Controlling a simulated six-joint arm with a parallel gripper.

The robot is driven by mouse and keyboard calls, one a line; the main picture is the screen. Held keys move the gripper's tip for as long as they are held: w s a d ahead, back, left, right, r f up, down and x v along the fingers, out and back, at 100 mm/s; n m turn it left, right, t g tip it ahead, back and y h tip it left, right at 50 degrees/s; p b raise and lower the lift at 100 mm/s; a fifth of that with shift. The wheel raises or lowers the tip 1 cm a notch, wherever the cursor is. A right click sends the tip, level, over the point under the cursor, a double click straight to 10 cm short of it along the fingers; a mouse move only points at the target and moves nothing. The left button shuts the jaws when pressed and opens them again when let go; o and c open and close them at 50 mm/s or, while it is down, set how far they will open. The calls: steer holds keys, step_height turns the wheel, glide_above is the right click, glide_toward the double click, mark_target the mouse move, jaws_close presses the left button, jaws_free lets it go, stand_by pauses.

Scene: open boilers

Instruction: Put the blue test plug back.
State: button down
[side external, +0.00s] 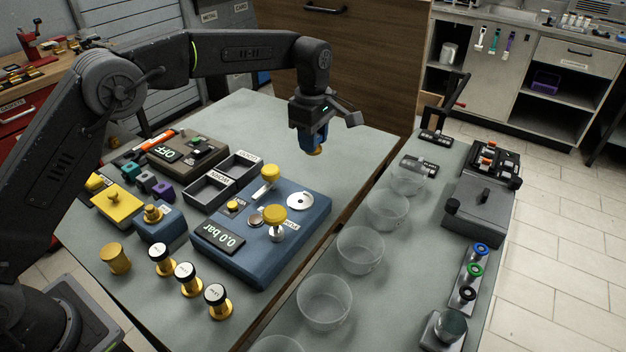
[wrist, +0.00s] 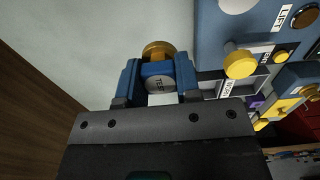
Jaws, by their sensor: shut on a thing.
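In the side view the brass end hangs below the blue fingers, which hide most of the plug. The blue test rig (side external: 240,270) stands on the table nearer the camera, below and left of my gripper. It has a 0.0 bar display (side external: 219,236), yellow knobs (side external: 275,213) and a silver disc (side external: 300,201).
Two dark trays (side external: 210,190), a grey OFF box (side external: 190,150), a yellow block (side external: 117,203) and a smaller blue block (side external: 160,225) stand left of the rig. Several brass pieces (side external: 188,278) stand in front. Clear bowls (side external: 360,250) line the right counter.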

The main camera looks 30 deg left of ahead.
mark_target(313, 184)
step_height(313, 184, down, 9)
steer(key=shift+f, duration=0.1)
stand_by(0.3)
steer(key=c, duration=0.8)
jaws_free()
steer(key=shift+f, duration=0.15)
step_height(313, 184, up, 12)
steer(key=shift+r, duration=0.2)
